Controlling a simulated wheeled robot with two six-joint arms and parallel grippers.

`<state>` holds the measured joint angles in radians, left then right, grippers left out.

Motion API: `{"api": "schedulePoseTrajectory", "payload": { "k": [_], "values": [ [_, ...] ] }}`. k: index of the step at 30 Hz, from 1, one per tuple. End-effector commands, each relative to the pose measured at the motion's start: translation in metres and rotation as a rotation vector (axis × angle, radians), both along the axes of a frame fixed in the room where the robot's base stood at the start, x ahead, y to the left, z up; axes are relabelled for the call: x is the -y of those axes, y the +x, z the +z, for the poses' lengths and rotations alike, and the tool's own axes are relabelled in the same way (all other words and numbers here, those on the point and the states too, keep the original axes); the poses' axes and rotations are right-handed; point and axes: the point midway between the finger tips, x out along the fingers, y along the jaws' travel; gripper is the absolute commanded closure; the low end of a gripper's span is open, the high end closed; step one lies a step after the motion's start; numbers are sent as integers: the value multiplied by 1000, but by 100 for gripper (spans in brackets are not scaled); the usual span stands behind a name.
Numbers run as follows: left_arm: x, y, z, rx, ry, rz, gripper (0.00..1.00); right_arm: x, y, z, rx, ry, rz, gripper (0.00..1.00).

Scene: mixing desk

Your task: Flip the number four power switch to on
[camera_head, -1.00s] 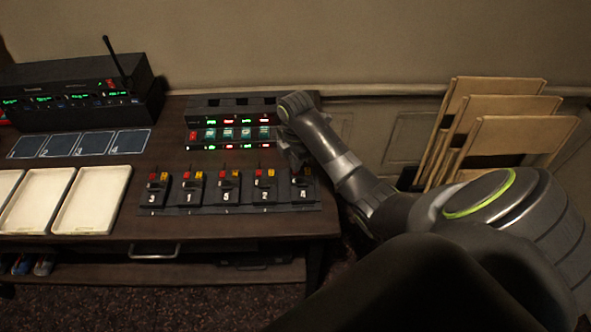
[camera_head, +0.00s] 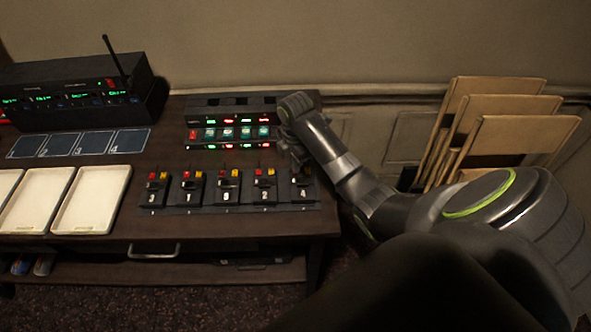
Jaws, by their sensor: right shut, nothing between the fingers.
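A row of several black power switches sits along the desk's front right, numbered 3, 1, 5, 2, 4 from left to right. The number four switch (camera_head: 301,194) is at the right end. My right gripper (camera_head: 299,163) is shut and empty at the upper part of that switch. The gripper and wrist cover the switch's top, so its lever and coloured labels are hidden, and I cannot tell its position or whether the fingers touch it. The number two switch (camera_head: 265,193) stands just left of it. My left gripper is not in view.
A panel with green and red lights (camera_head: 229,133) stands behind the switches, close to my right wrist. A black receiver with an antenna (camera_head: 78,90) and white trays (camera_head: 92,200) are on the left. Folded wooden chairs (camera_head: 505,140) lean at the wall on the right.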

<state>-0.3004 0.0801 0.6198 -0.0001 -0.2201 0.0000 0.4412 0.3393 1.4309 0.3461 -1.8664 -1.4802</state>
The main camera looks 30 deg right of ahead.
Motion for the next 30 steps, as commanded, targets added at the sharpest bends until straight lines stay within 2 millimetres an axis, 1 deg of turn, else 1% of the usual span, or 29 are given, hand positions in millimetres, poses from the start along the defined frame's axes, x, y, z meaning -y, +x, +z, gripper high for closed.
{"api": "schedulePoseTrajectory", "payload": {
  "k": [30],
  "values": [
    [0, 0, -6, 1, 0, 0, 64, 0, -1, -15, -1, 1, 0, 100]
  ]
}}
